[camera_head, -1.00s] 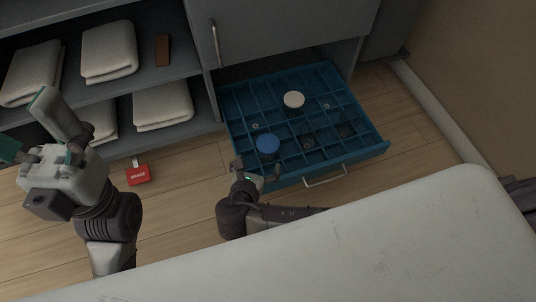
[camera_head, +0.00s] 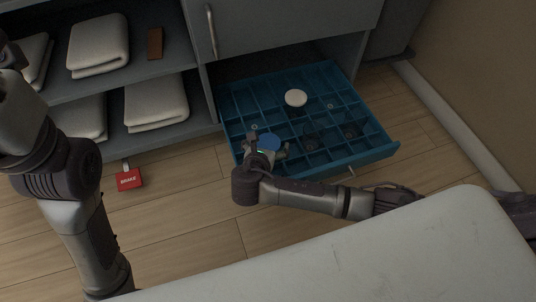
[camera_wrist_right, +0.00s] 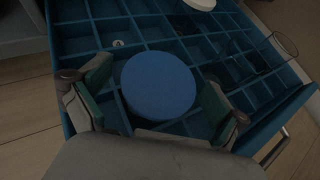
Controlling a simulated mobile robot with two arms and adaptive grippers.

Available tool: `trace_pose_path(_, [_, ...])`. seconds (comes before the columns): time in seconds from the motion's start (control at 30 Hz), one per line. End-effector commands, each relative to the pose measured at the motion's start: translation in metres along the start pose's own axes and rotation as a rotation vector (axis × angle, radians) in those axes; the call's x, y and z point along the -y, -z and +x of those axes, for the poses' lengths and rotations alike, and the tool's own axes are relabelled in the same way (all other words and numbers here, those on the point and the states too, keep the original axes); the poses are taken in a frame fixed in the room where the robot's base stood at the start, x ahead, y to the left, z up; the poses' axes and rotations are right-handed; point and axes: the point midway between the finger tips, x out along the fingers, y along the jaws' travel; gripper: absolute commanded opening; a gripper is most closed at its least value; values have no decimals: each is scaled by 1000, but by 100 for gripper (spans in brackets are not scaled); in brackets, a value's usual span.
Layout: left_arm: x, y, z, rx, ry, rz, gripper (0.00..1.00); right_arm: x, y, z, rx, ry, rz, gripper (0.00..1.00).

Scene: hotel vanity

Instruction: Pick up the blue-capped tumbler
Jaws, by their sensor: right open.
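The blue-capped tumbler (camera_head: 268,140) stands in the front left part of the blue divided drawer, with only its round cap clearly visible. In the right wrist view its cap (camera_wrist_right: 159,86) fills the middle, and its body is hidden below. My right gripper (camera_head: 268,147) is open at the tumbler, one finger on each side. In the right wrist view the fingers (camera_wrist_right: 158,90) flank the cap, with a gap at left; contact at right cannot be told. My left gripper (camera_head: 10,56) is mostly cut off at the left edge.
The blue drawer (camera_head: 375,155) is pulled out and has many low dividers. A white-capped container (camera_head: 295,98) and clear glasses (camera_head: 313,134) stand in other compartments. Folded towels (camera_head: 155,102) lie on the shelves at left. A pale surface (camera_head: 400,245) fills the foreground.

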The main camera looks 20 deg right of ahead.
Motion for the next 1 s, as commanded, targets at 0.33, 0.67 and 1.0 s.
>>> trace_pose_path(0.33, [0,1,2,-5,-2,1,90,0,-1,2,-1,0,0,87])
trace_pose_path(0.67, [0,0,2,-4,-3,0,90,0,0,2,-1,1,0,32])
trace_pose_path(1.0, [0,0,4,-6,-3,0,90,0,-3,1,0,0,0,25])
